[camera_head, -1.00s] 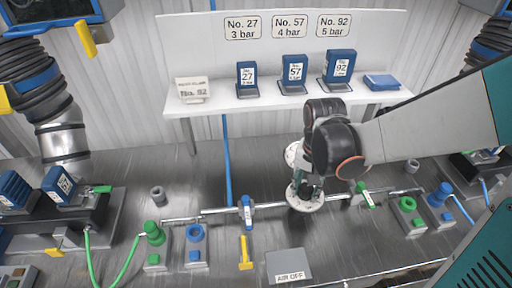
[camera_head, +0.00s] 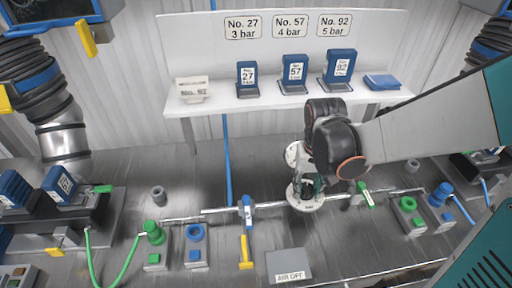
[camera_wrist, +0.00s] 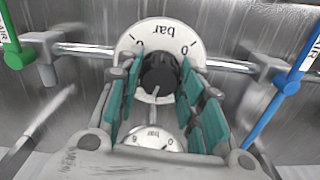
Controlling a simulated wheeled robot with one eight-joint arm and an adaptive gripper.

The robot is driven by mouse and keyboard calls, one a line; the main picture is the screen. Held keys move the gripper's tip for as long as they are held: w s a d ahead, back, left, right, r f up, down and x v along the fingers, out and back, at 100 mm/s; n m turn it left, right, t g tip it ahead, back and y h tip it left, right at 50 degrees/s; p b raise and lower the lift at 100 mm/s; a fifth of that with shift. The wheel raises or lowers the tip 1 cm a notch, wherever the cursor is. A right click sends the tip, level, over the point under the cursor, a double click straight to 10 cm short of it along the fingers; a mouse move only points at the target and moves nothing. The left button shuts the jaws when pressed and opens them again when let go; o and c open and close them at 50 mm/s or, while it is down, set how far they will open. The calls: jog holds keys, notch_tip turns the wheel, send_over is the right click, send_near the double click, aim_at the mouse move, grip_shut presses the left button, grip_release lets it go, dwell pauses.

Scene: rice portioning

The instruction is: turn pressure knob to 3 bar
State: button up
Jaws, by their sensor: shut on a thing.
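The black pressure knob (camera_wrist: 160,74) sits in the middle of a white round dial plate (camera_wrist: 133,40) marked "bar" and 0, seen upside down in the wrist view. My gripper (camera_wrist: 160,88) is shut on the knob, its teal pads on either side. A pale line shows at the knob's lower edge. A smaller white gauge (camera_wrist: 152,138) with "bar", 0 and 6 lies below, partly covered by my fingers; its needle reading is unclear. In the head view my gripper (camera_head: 312,184) is over the lower white disc (camera_head: 305,203), and the knob is hidden.
A pipe (camera_head: 220,211) runs across the bench with a blue-handled valve (camera_head: 247,212) to the left and a green-handled valve (camera_head: 365,194) to the right. A shelf (camera_head: 225,104) behind holds numbered blue packs (camera_head: 295,74) under pressure signs. An "AIR OFF" plate (camera_head: 288,262) lies in front.

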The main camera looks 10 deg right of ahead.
aim_at(307, 188)
jog(key=shift+n, duration=1.6)
jog(key=o, duration=1.1)
jog(key=shift+c, duration=0.2)
jog(key=shift+r, duration=0.15)
notch_tip(307, 188, up, 12)
jog(key=shift+n, duration=0.3)
